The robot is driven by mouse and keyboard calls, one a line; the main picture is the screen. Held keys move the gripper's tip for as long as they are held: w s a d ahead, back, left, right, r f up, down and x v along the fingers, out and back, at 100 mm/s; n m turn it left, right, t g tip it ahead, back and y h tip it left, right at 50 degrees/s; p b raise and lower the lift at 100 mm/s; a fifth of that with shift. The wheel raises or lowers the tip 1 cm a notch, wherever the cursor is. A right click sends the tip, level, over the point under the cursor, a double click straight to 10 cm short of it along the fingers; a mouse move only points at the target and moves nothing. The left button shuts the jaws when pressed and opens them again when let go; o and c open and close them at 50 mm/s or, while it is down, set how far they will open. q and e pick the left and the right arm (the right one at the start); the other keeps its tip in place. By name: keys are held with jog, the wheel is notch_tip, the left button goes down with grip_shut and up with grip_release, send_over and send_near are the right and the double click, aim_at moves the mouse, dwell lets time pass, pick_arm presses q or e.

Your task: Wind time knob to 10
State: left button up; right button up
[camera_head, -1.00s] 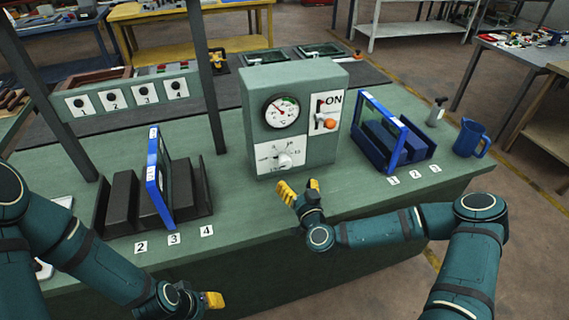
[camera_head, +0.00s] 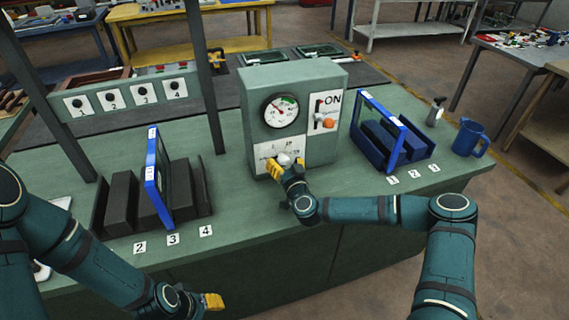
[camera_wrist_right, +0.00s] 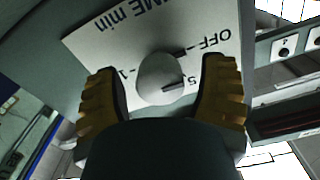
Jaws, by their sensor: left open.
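The time knob (camera_head: 284,160) is a pale round dial on a white panel on the lower front of the green control box (camera_head: 325,150). In the right wrist view the knob (camera_wrist_right: 160,80) sits between the two yellow fingers of my right gripper (camera_wrist_right: 162,98), with a gap on each side. "OFF", "5" and "TIME min" show upside down around it. In the head view my right gripper (camera_head: 285,168) is at the panel and partly covers the scale. The number the knob points to cannot be read surely. My left gripper (camera_head: 212,300) is low at the front, empty and away from the box.
The box also carries a round gauge (camera_head: 282,111) and a switch lever (camera_head: 327,122) marked ON. A blue frame in a dark rack (camera_head: 202,190) stands left, a blue rack (camera_head: 418,146) right. A blue mug (camera_head: 468,138) is at the far right.

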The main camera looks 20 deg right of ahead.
jog(key=c, duration=1)
jog(key=shift+o, duration=0.2)
pick_arm(q)
jog(key=shift+f, duration=0.2)
pick_arm(e)
jog(key=shift+m, duration=0.4)
jog(key=m+b, duration=0.2)
jog(key=m, duration=0.2)
jog(key=shift+f+m+b, duration=0.1)
jog(key=shift+m+b, duration=0.2)
jog(key=shift+b, duration=0.05)
jog(key=m+b, duration=0.3)
jog(key=m, duration=0.3)
jog(key=m+b, duration=0.2)
jog(key=m, duration=0.4)
jog(key=shift+m+b, duration=0.3)
jog(key=shift+m, duration=0.1)
pick_arm(q)
notch_tip(320, 180, down, 10)
jog(key=b, duration=0.1)
jog(key=shift+s+r+b, duration=0.25)
jog(key=shift+s+b, duration=0.1)
jog(key=shift+s, duration=0.1)
pick_arm(e)
jog(key=m, duration=0.5)
pick_arm(q)
jog(key=shift+d, duration=0.1)
pick_arm(e)
jog(key=shift+m, duration=0.4)
